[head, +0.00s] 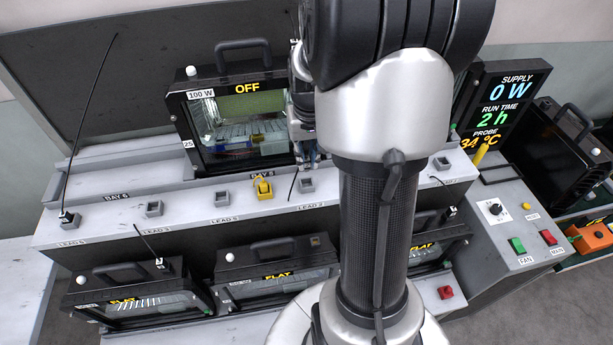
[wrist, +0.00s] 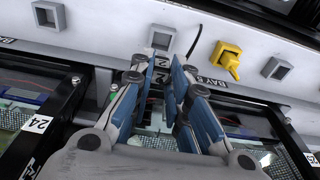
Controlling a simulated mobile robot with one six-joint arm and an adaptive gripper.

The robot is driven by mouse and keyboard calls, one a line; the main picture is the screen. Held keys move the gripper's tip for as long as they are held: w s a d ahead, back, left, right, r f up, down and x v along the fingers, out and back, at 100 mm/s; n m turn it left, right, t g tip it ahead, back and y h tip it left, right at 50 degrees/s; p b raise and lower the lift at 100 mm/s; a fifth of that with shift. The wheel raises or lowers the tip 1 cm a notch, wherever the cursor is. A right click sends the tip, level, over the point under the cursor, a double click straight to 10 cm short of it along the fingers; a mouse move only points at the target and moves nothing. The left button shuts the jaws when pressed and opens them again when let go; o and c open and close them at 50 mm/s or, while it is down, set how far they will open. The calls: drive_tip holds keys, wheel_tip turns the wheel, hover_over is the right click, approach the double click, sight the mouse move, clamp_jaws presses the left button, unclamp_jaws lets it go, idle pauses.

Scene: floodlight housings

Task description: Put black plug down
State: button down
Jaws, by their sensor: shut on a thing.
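My gripper (wrist: 158,92) shows in the wrist view with its blue-padded fingers closed around a small dark plug (wrist: 152,88) with a white tag marked 2. The plug is mostly hidden between the fingers. A thin black lead (wrist: 150,38) shows just beyond the fingertips. In the head view my gripper (head: 308,155) is partly hidden behind my arm, in front of the right side of the floodlight housing (head: 180,112) marked 100 W and OFF. An empty grey socket (head: 306,185) is just below it; the wrist view shows a socket (wrist: 160,38) past the fingertips.
A yellow plug (head: 263,188) sits in a socket left of my gripper. More sockets (head: 222,198) line the ledge. Housings marked FLAT (head: 278,270) stand below. A control box (head: 510,215) with switches and a display (head: 503,105) reading 0 W are at right.

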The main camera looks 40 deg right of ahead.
sight(307, 169)
drive_tip(key=shift+f+b, duration=0.65)
drive_tip(key=shift+f, duration=2.7)
drive_tip(key=shift+f, duration=0.15)
drive_tip(key=c, duration=1.5)
unclamp_jaws()
drive_tip(key=shift+c, duration=0.2)
